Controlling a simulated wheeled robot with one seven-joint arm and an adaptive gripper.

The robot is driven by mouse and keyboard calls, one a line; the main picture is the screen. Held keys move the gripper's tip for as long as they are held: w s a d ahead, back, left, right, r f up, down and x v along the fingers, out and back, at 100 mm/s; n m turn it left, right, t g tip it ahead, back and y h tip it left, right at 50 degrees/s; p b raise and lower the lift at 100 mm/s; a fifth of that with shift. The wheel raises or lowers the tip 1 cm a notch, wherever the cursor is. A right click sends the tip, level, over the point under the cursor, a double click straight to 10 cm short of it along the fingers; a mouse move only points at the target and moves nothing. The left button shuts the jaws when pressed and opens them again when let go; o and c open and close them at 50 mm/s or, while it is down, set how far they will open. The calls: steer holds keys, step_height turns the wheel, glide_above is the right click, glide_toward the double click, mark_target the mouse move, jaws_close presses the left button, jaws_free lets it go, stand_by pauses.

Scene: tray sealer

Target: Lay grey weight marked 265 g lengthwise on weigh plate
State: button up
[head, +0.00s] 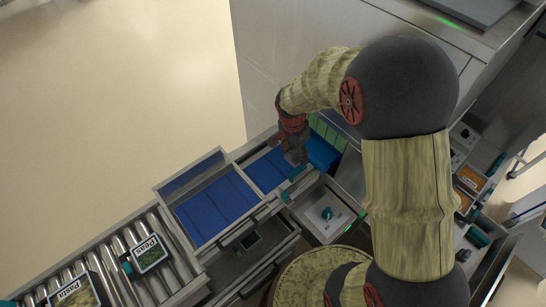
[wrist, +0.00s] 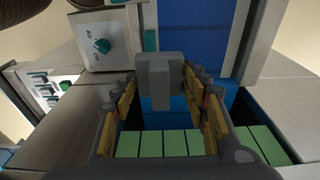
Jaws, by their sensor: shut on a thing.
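A grey weight (wrist: 158,75) is held between the fingers of my gripper (wrist: 168,95) in the wrist view. It is a plain block with a wider top part; no marking is readable. In the head view my gripper (head: 294,142) is over the right end of the blue conveyor, with the grey weight (head: 295,156) just below it, small and partly hidden. The shorter blue section (head: 265,172) is next to it; it also shows in the wrist view (wrist: 195,35). I cannot tell for certain which surface is the weigh plate.
A box with a teal knob (head: 327,213) stands beside the conveyor. The longer blue section (head: 215,205) is empty. Trays marked Peas (head: 150,257) and Pasta (head: 76,294) sit on rollers.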

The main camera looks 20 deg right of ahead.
steer(key=w+a+f, duration=0.2)
steer(key=w+a, duration=0.1)
glide_above(275, 164)
step_height(275, 164, down, 5)
steer(key=shift+a+f, duration=0.15)
steer(key=shift+a+f+p, duration=0.1)
steer(key=shift+f+p, duration=0.4)
steer(key=shift+f, duration=1.2)
steer(key=shift+f, duration=0.2)
steer(key=o, duration=1.5)
steer(key=shift+r, duration=0.1)
